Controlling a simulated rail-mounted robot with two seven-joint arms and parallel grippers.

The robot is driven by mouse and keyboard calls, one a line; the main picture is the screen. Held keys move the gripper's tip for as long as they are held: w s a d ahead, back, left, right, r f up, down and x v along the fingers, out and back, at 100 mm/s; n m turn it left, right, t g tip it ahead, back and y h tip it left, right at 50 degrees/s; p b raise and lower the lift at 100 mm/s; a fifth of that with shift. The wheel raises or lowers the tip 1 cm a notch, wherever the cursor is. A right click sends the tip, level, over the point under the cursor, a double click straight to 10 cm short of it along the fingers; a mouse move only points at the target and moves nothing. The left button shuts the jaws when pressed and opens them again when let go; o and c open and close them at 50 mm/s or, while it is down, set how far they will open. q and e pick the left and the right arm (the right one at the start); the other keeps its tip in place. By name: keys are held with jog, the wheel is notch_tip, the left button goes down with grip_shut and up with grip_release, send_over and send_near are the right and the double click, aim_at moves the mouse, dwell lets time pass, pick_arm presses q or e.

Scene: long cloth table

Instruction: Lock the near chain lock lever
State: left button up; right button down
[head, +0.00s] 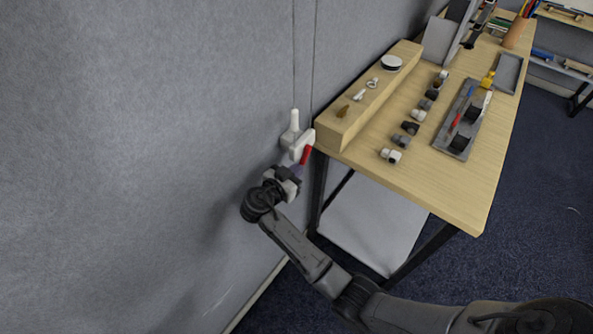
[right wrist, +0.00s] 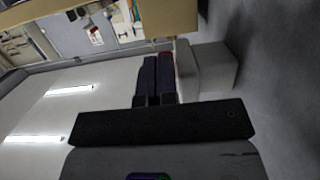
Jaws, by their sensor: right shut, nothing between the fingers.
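The chain lock (head: 299,139) is a white block on the grey wall beside the table's left end, with an upright white knob. Its red lever (head: 306,155) points down at the block's lower right. My right gripper (head: 296,172) is shut and empty, with its fingertips close to the lever's lower end. In the right wrist view the shut fingers (right wrist: 154,78) reach toward the white lock block (right wrist: 206,66), and a strip of the red lever (right wrist: 171,64) shows right beside them. I cannot tell if they touch. My left gripper is out of view.
Two thin cords (head: 313,60) run up the wall above the lock. The wooden table (head: 440,190) to the right carries a raised wooden ledge (head: 345,128), several small fittings and a grey tool tray (head: 464,118). The wall lies close on the left; below the gripper is free space.

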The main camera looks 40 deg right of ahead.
jog(key=v, duration=0.7)
jog(key=shift+a+b, duration=0.2)
jog(key=shift+b, duration=0.2)
